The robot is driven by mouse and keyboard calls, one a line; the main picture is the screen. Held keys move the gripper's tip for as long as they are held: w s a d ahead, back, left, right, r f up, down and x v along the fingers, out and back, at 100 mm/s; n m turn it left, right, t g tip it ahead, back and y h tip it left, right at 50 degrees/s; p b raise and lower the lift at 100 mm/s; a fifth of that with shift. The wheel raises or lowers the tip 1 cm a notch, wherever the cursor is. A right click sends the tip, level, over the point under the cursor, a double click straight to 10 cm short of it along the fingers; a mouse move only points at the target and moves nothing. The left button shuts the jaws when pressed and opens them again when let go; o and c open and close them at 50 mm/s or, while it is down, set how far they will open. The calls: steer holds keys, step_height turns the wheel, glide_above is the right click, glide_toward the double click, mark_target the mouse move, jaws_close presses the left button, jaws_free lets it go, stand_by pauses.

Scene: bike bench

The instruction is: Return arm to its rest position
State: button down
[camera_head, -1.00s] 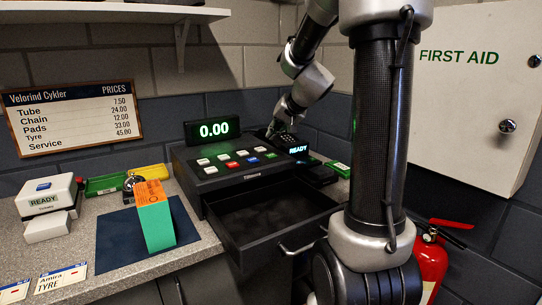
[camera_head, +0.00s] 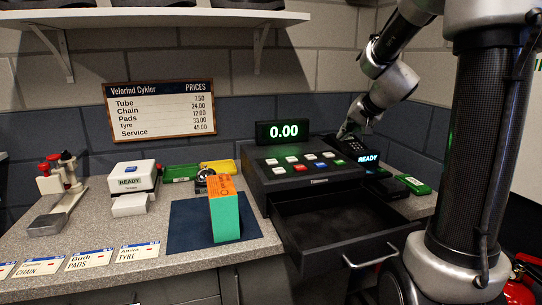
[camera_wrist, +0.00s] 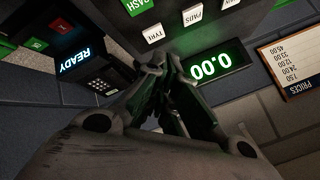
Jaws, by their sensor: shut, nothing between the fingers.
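My arm reaches down from the upper right in the head view. My gripper (camera_head: 343,133) is at the back of the counter, beside the right end of the lit price display and above the card terminal. In the wrist view my gripper (camera_wrist: 170,62) has its fingers together with nothing between them. The cash register (camera_head: 265,178) has its drawer (camera_head: 340,252) pulled open and the drawer looks empty. The display (camera_head: 283,132) reads 0.00. The card terminal (camera_head: 369,159) reads READY; it also shows in the wrist view (camera_wrist: 75,58).
A green box with an orange top (camera_head: 226,218) stands on a dark blue mat (camera_head: 190,228). A white READY device (camera_head: 133,178), green and yellow trays (camera_head: 180,172) and name cards (camera_head: 88,259) lie to the left. A shelf (camera_head: 200,17) hangs above. The open drawer juts out in front.

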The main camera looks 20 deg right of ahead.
steer(key=s+f, duration=0.1)
steer(key=s+f+g, duration=0.1)
steer(key=s, duration=0.1)
steer(key=s+a+f+g, duration=0.1)
steer(key=shift+s+a+f+y, duration=0.1)
steer(key=shift+s+f+y, duration=0.25)
steer(key=shift+y, duration=0.05)
steer(key=s+a+r+n+g+h, duration=0.1)
steer(key=s+a+n, duration=0.2)
steer(key=s, duration=1)
steer(key=s+a+n+g+h, duration=0.1)
steer(key=s+a+n, duration=0.3)
steer(key=s, duration=0.9)
steer(key=shift+s+r+g, duration=0.15)
steer(key=shift+r+g, duration=0.2)
steer(key=shift+g, duration=0.15)
